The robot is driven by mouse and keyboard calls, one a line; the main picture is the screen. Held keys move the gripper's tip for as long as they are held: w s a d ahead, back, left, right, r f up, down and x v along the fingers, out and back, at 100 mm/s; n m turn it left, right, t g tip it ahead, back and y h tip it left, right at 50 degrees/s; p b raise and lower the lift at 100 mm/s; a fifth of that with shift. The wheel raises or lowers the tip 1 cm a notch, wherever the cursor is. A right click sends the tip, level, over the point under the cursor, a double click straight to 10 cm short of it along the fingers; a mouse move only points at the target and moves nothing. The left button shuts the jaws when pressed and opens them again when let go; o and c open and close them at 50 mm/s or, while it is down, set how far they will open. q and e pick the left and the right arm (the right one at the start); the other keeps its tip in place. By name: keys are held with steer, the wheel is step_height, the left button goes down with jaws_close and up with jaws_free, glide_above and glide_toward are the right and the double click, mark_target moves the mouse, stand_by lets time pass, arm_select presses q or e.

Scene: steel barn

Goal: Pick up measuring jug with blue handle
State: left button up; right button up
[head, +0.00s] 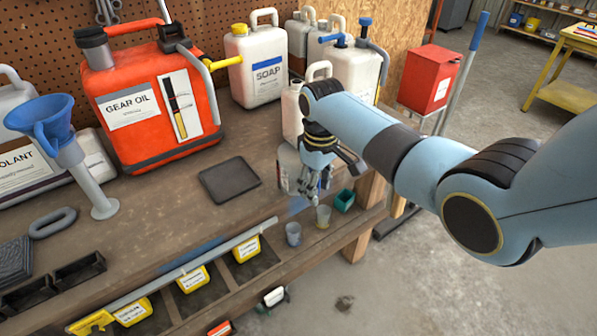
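My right gripper (314,190) points down over the right end of the workbench. It is in front of a grey, partly see-through vessel (287,168), which may be the measuring jug. The gripper and wrist hide much of that vessel, and I cannot make out a blue handle on it. I cannot tell whether the gripper touches it, nor whether the fingers are open or shut. My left gripper is not in view.
Two small cups, one grey (293,233) and one yellowish (323,216), and a teal box (344,200) stand near the gripper. A red gear oil can (135,110), soap jug (255,70) and blue funnel (45,120) stand behind and left. A dark flat tray (229,179) lies mid-bench.

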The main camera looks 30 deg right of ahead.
jaws_close()
steer(key=shift+r, duration=0.15)
stand_by(0.4)
